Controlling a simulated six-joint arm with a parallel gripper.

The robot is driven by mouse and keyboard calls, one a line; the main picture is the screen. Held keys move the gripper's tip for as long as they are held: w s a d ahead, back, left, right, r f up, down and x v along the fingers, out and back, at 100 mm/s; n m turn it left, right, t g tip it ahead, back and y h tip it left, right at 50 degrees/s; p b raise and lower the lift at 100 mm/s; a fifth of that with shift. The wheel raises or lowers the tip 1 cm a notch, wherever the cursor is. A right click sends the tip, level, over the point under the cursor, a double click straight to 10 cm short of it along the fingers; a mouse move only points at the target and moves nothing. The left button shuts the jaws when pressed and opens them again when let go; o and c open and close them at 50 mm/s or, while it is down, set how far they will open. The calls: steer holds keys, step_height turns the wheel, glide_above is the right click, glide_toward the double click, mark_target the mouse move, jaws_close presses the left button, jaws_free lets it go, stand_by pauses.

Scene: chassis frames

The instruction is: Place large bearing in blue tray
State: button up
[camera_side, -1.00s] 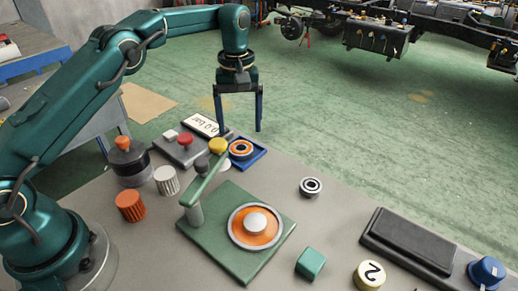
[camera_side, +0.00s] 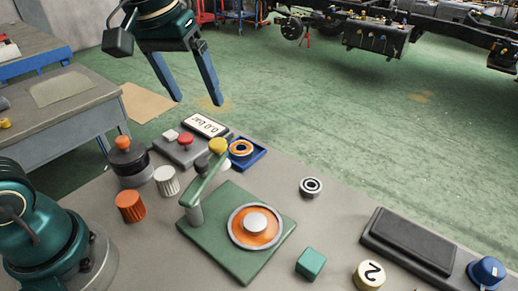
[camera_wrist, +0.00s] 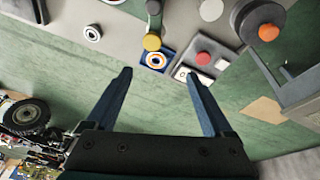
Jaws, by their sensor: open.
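The large bearing, with an orange ring (camera_side: 240,149), sits in the blue tray (camera_side: 262,155) at the back edge of the bench in the side view. The bearing (camera_wrist: 156,59) and the blue tray (camera_wrist: 167,52) also show in the wrist view, beyond my fingertips. A smaller bearing with a dark ring (camera_side: 311,187) lies on the bare bench to the right; it also shows in the wrist view (camera_wrist: 92,33). My gripper (camera_side: 198,103) is open and empty, raised high above the floor behind the bench, apart from the tray. Both fingers (camera_wrist: 158,75) show in the wrist view.
A green fixture plate (camera_side: 215,240) with a lever and orange disc stands mid-bench. A display box with buttons (camera_side: 183,151), knobs (camera_side: 167,180), a teal cube (camera_side: 310,263) and a dark pad (camera_side: 408,240) surround it. The bench is clear around the smaller bearing.

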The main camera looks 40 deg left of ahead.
steer(key=s+f+m+t, duration=0.2)
steer(key=s+f+m, duration=0.1)
steer(key=s, duration=0.9)
steer(key=shift+s+d+f+m, duration=0.2)
steer(key=shift+d+f+m, duration=0.15)
steer(key=shift+f, duration=0.3)
